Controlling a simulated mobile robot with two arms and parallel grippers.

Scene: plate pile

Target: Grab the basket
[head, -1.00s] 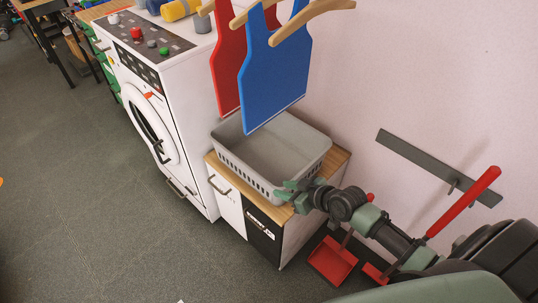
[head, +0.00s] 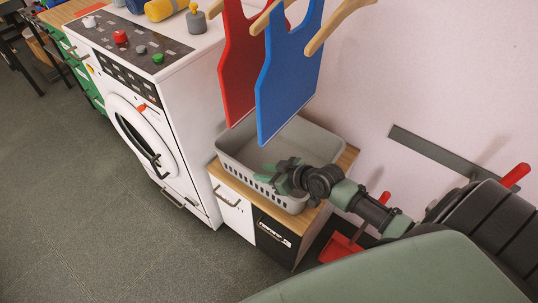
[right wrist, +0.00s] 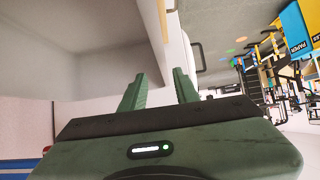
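The grey plastic basket (head: 240,142) sits upright on a small cabinet with a wooden top. It looks empty where its inside shows. My right gripper (head: 266,173) is at the basket's front wall, near its right end, with its fingers apart. One finger appears over the inside and the other outside the slotted wall. In the right wrist view, the two green fingers (right wrist: 158,88) stand apart near the basket's grey wall (right wrist: 90,75). I cannot tell whether they touch it. My left gripper is out of view.
A white washing machine (head: 168,110) stands left of the cabinet (head: 234,210). Red (head: 236,65) and blue (head: 288,85) aprons hang close above the basket. A red dustpan (head: 340,248) is right of the cabinet, by the wall. The floor in front is clear.

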